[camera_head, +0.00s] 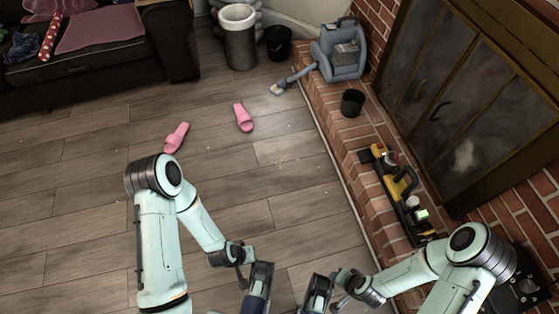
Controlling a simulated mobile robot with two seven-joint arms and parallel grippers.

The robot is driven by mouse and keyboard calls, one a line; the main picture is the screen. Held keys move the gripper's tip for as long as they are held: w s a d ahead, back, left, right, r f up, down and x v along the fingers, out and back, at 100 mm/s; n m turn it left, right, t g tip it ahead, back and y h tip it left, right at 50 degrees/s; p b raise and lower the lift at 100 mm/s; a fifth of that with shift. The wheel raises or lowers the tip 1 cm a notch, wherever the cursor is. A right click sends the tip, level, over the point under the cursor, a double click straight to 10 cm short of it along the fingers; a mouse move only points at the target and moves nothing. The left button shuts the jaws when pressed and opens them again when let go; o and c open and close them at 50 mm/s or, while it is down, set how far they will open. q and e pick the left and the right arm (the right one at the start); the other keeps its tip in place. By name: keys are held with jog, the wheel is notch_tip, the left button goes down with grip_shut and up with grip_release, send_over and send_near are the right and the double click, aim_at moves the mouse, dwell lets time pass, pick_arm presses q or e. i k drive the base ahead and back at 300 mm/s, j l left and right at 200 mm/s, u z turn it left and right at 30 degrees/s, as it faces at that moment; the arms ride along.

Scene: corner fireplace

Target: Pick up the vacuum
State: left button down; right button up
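The vacuum (341,58) is a blue-grey upright body with a handle on top, standing on the brick hearth at the upper middle right. Its hose ends in a small nozzle (279,88) that reaches out to the left over the wooden floor. My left gripper (258,287) and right gripper (318,294) are side by side at the bottom of the view, far from the vacuum. Their fingertips are too small and dark to tell open from shut. Nothing is visibly held.
A grey bin (240,45) and a black bucket (278,43) stand left of the vacuum. A dark cup (352,103) and a tool tray (405,195) sit on the hearth (335,130). Pink slippers (243,118) lie on the otherwise fairly open floor. A sofa (95,65) is upper left.

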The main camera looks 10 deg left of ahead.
aim_at(397, 192)
jog(key=z, duration=0.45)
jog(key=i+j+z, duration=0.3)
jog(key=z, duration=0.15)
jog(key=i+j+z, duration=0.4)
